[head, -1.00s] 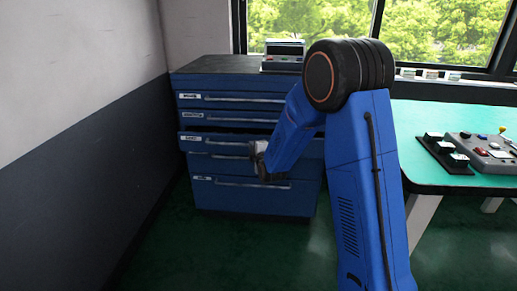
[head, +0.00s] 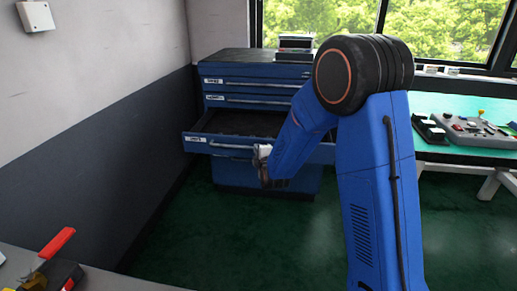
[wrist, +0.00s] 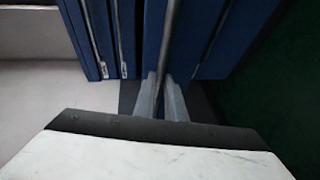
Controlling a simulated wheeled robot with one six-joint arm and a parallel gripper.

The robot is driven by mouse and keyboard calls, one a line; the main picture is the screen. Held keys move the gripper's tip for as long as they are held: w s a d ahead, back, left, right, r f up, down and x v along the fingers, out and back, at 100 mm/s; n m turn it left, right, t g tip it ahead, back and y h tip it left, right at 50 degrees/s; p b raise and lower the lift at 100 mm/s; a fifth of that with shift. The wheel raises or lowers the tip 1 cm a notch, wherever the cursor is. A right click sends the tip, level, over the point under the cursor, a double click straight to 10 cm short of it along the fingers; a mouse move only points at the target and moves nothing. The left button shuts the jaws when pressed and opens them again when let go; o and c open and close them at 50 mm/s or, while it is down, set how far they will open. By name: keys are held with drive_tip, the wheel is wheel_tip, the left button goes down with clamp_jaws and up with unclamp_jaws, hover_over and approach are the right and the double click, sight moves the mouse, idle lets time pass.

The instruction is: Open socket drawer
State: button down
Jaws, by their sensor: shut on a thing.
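The socket drawer (head: 205,146) is the third drawer down in the blue cabinet and stands well out from the front, its dark interior showing. Its label is too small to read. My gripper (head: 262,150) is at the drawer's front, shut on the long metal handle (head: 232,146). In the wrist view the two fingers of my gripper (wrist: 165,98) close around the handle bar (wrist: 170,40). My arm hides the right part of the drawer.
The blue cabinet (head: 240,70) has shut drawers above, and a device (head: 295,45) on top. A green-topped table (head: 455,105) with a control box (head: 470,130) stands at right. Another surface with a red-handled thing (head: 57,242) is at front left. The green floor between is clear.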

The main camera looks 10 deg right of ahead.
drive_tip(key=shift+s+a, duration=0.3)
drive_tip(key=shift+s, duration=0.55)
drive_tip(key=shift+s+a, duration=0.25)
drive_tip(key=shift+s, duration=0.55)
drive_tip(key=c, duration=1.8)
unclamp_jaws()
drive_tip(key=shift+f, duration=0.1)
